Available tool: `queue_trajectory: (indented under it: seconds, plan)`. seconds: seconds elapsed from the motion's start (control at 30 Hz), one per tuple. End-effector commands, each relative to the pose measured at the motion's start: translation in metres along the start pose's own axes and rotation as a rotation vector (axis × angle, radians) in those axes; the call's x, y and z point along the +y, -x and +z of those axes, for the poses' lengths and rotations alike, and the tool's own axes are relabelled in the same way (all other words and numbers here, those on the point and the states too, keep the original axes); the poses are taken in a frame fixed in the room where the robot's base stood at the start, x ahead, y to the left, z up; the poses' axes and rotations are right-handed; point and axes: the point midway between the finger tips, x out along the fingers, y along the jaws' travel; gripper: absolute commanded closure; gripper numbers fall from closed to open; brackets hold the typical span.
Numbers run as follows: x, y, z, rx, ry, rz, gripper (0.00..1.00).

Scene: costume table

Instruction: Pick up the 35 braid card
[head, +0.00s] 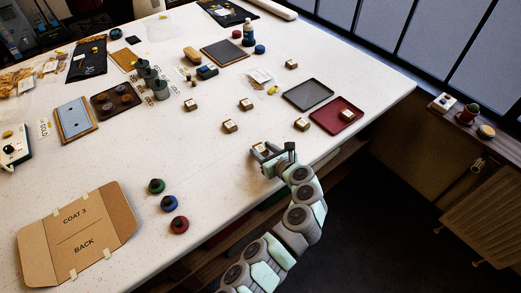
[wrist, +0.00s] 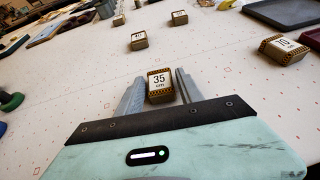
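The fingers are apart, one on each side of the card, with small gaps seeming to show. In the head view my gripper (head: 267,153) is low at the table's near right edge, with the card partly hidden in it.
Similar cards (head: 230,126) (head: 302,124) lie farther in on the white table (head: 190,150). A "10" card (wrist: 284,50) is to the right. A maroon tray (head: 325,119) and a dark grey tray (head: 308,94) are at the right. Coloured spools (head: 180,224) stand at the left.

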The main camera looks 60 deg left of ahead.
Motion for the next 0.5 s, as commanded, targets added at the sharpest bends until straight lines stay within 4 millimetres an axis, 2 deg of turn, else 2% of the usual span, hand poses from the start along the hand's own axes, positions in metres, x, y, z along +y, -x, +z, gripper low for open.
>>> queue_trajectory:
  seconds: [0.07, 0.5]
  plan:
    - [0.0, 0.0001, -0.0001, 0.0, 0.0, 0.0, 0.64]
    - [0.0002, 0.0, -0.0002, 0.0, 0.0, 0.001, 1.0]
